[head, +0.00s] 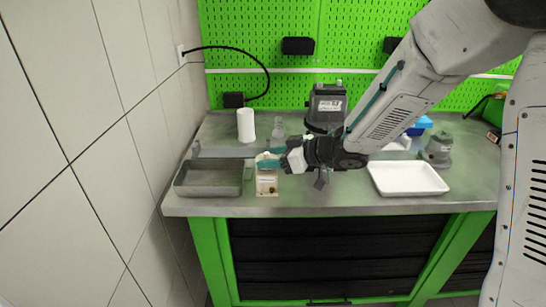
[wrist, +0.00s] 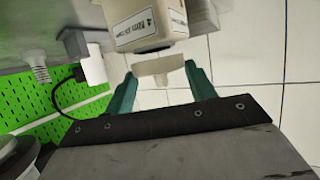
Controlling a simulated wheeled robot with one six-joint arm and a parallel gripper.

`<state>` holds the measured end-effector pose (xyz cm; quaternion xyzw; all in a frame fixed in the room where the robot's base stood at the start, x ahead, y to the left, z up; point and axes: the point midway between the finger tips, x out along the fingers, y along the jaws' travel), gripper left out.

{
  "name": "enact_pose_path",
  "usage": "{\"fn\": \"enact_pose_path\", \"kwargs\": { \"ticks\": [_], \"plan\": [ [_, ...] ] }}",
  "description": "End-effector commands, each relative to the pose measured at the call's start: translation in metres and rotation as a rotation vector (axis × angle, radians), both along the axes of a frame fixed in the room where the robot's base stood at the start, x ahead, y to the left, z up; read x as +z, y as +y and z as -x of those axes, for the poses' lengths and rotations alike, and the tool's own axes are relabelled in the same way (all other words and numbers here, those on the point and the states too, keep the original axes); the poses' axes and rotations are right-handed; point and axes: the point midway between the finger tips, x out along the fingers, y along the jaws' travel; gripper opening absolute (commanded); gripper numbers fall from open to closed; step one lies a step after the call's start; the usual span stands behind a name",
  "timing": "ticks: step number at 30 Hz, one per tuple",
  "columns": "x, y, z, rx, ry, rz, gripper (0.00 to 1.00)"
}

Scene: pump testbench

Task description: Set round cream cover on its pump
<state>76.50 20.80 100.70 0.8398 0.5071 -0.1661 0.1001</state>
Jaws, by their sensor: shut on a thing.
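The cream pump (head: 267,183) stands upright near the front of the bench, right of the grey tray. Its labelled cream body (wrist: 148,22) fills the upper middle of the wrist view. My gripper (head: 271,162) is at the top of this pump, its teal fingers coming in from the right. In the wrist view my gripper (wrist: 160,70) is shut on the round cream cover (wrist: 158,66), seen nearly edge-on between the fingers. The cover is right by the pump's top end. Whether it touches the pump or is seated I cannot tell.
A grey metal tray (head: 209,190) lies close left of the pump. A white tray (head: 440,186) lies to the right. A dark pump unit (head: 326,101), a white cylinder (head: 246,125) and a clear bottle (head: 278,128) stand behind. A grey pump (head: 437,150) stands far right.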

Motion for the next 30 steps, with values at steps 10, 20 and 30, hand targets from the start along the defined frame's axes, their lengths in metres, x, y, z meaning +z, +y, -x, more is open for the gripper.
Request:
{"fn": "enact_pose_path", "kwargs": {
  "ticks": [10,20,30],
  "plan": [
    [-0.005,0.0,0.0,0.0,0.001,0.0,0.3],
    [-0.01,0.0,0.0,0.0,0.0,0.0,0.3],
    [-0.014,0.0,0.0,0.0,0.0,0.0,0.72]
  ]
}}
